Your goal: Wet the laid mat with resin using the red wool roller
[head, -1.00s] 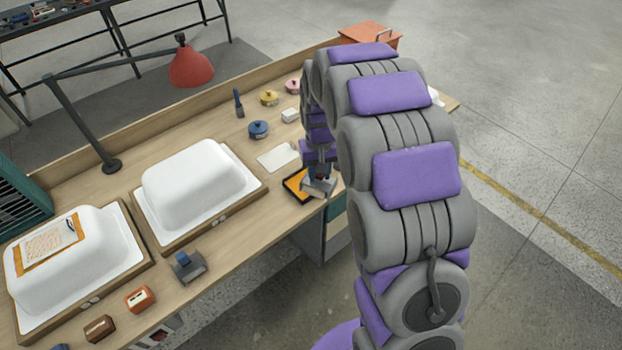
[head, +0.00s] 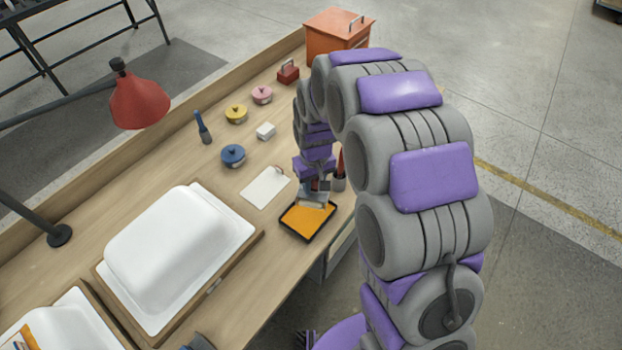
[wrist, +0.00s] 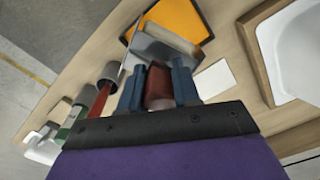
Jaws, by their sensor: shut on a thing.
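My gripper (wrist: 158,88) is shut on the red-brown handle of a roller (wrist: 165,42). The roller has a grey metal frame and a pale beige roll; it also shows in the head view (head: 313,199). It is at the far edge of a black tray of orange resin (head: 308,222), also in the wrist view (wrist: 180,14). I cannot tell whether the roll touches the resin. A small orange-edged corner of the laid mat (head: 20,340) shows on the left white shell (head: 62,325); the rest is out of frame.
A bare white shell (head: 180,245) stands on a wooden base left of the tray. A white card (head: 265,187), blue tub (head: 233,155), yellow tub (head: 236,114) and white block (head: 265,131) lie behind. A dark cup (head: 339,182) stands close right of my gripper. A red lamp (head: 138,100) overhangs the left.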

